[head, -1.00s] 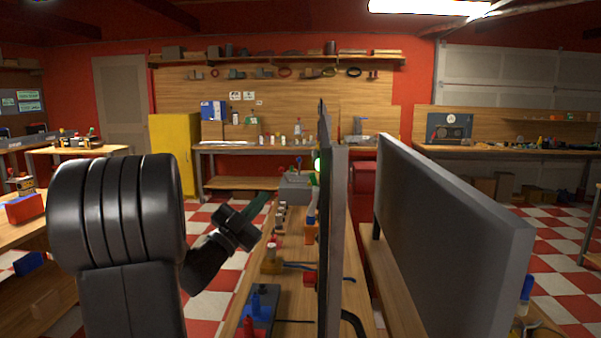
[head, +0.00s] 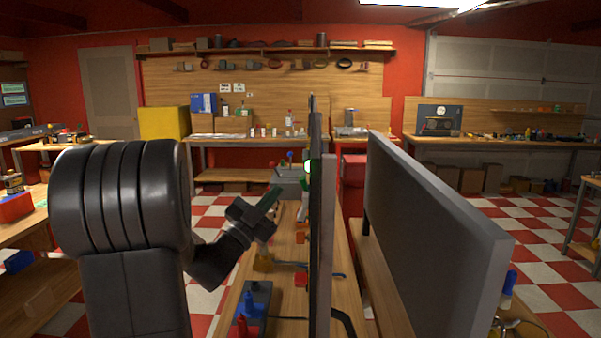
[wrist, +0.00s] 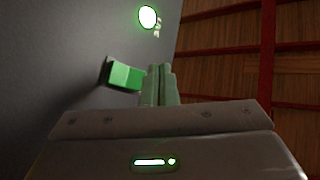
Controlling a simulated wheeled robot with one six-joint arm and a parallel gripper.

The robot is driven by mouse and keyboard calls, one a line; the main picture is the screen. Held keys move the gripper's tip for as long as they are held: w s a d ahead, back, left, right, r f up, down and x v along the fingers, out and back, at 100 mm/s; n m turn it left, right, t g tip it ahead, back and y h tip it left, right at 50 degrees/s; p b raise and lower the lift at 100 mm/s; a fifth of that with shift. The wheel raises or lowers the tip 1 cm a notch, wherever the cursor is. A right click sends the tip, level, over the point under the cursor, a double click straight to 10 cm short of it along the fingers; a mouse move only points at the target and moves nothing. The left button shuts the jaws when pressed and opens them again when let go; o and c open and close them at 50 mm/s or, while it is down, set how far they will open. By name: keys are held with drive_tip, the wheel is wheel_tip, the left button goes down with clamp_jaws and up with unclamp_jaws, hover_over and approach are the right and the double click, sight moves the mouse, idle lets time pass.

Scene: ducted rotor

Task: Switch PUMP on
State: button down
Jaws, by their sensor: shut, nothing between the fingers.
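In the wrist view a green block-like switch (wrist: 125,75) stands out from a grey panel (wrist: 70,60). A round lamp (wrist: 148,17), glowing white with a green rim, is above it. No PUMP label is readable. My gripper (wrist: 158,72) is shut and empty, its fingertips just right of the green switch; I cannot tell whether they touch it. In the head view my gripper (head: 274,195) is left of the upright dark panel (head: 315,230), which shows edge-on. A bright green-white glow (head: 309,167) shows at the panel's edge. The panel's face is hidden there.
A wooden bench (head: 265,320) under the panel carries a dark box (head: 252,305) with blue and red parts, and several small items. A second grey panel (head: 430,235) stands to the right. Checkered floor (head: 210,220) is open left of the bench.

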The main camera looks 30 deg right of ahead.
sight(300, 178)
drive_tip(key=shift+s+d+r+b, duration=0.2)
drive_tip(key=shift+s+d+r, duration=0.15)
drive_tip(key=shift+d, duration=0.25)
drive_tip(key=shift+s+d+r+b, duration=0.15)
drive_tip(key=shift+s+d+r, duration=0.1)
drive_tip(key=shift+s+d, duration=0.25)
drive_tip(key=shift+w+d, duration=0.1)
idle(1.2)
drive_tip(key=shift+s+d+r+b, duration=0.2)
drive_tip(key=shift+d+b, duration=0.1)
drive_tip(key=shift+b, duration=0.05)
drive_tip(key=shift+s+d+r, duration=0.2)
drive_tip(key=shift+d, duration=0.2)
idle(0.7)
drive_tip(key=shift+a, duration=0.1)
drive_tip(key=shift+w+a+f+b, duration=0.4)
drive_tip(key=shift+w+a+b, duration=0.05)
drive_tip(key=shift+a+b, duration=0.25)
